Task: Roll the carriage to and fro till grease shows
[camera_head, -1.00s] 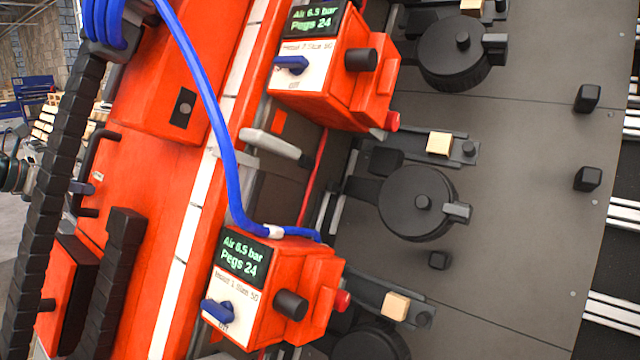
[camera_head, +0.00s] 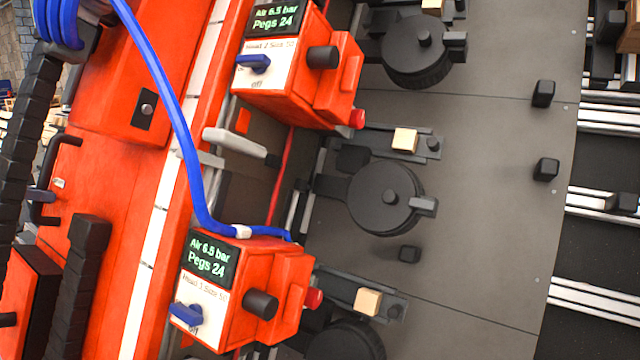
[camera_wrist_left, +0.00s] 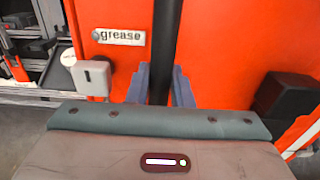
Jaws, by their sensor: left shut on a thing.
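The orange carriage housing (camera_head: 120,130) fills the left of the head view, with a black bar handle (camera_head: 62,143) on its outer side. My left gripper (camera_head: 40,195) shows only as a small bluish finger at that handle near the left edge. In the left wrist view, its two blue-grey fingers (camera_wrist_left: 160,86) are closed around the upright black handle bar (camera_wrist_left: 167,45). A small plate lettered "grease" (camera_wrist_left: 124,37), with a round grey spot at its left end, is on the orange face beside the bar. I cannot make out any grease there. My right gripper is not in view.
Two orange control boxes (camera_head: 275,290) with displays reading "Air 6.5 bar, Pegs 24" stand along the carriage. A blue hose (camera_head: 180,130) runs down to the lower one. Black round drums (camera_head: 385,197) and wooden blocks (camera_head: 405,140) sit over the grey plate (camera_head: 480,200).

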